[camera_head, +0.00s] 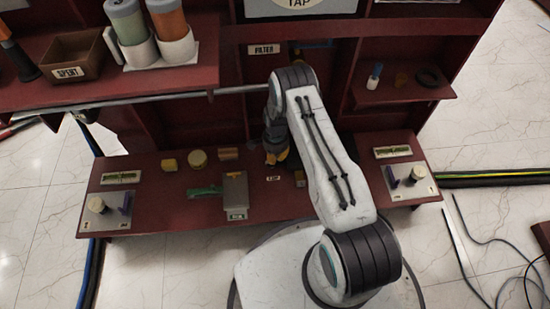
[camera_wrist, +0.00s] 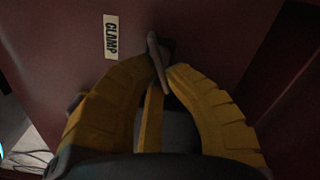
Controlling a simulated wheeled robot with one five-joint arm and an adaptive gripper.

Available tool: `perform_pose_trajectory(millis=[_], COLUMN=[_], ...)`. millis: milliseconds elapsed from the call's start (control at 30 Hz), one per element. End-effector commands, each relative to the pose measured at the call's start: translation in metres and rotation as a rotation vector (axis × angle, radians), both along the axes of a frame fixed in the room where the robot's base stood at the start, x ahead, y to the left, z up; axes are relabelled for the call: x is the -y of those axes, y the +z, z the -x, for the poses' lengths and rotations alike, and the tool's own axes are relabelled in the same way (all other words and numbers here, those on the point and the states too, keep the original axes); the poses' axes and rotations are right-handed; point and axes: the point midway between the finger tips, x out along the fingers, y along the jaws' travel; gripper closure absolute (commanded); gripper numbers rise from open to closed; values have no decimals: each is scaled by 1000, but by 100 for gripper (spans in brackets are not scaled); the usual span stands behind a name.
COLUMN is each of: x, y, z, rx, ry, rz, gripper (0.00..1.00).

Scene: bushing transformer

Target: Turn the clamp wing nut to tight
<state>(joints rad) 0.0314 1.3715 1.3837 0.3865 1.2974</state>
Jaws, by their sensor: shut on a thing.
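The clamp wing nut (camera_wrist: 154,48) is a small grey piece on the dark red panel in the wrist view, beside a white CLAMP label (camera_wrist: 111,37). My gripper (camera_wrist: 162,68) has yellow ribbed fingers, and their tips are closed on the wing nut from both sides. The nut's lower part is between the fingertips. In the head view my gripper (camera_head: 276,156) is at the back of the red bench, below the FILTER label (camera_head: 264,49). The wing nut cannot be made out there.
The bench (camera_head: 285,205) holds a grey box (camera_head: 235,190), a green piece (camera_head: 205,191) and several small yellow-brown parts left of my gripper. Plates with knobs stand at both ends. A shelf with an open SPENT box (camera_head: 72,55) and two canisters is at upper left.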

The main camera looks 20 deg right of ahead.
Motion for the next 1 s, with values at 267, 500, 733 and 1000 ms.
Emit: perform_pose_trajectory(millis=[267,500,733,1000], x=[1,0,0,0], y=[-1,-1,-1,-1], z=[3,5,6,6], rx=[2,2,2,1], ry=[-229,-364,-435,-457], rz=[-1,-1,-1,0], gripper=[100,100,100,100])
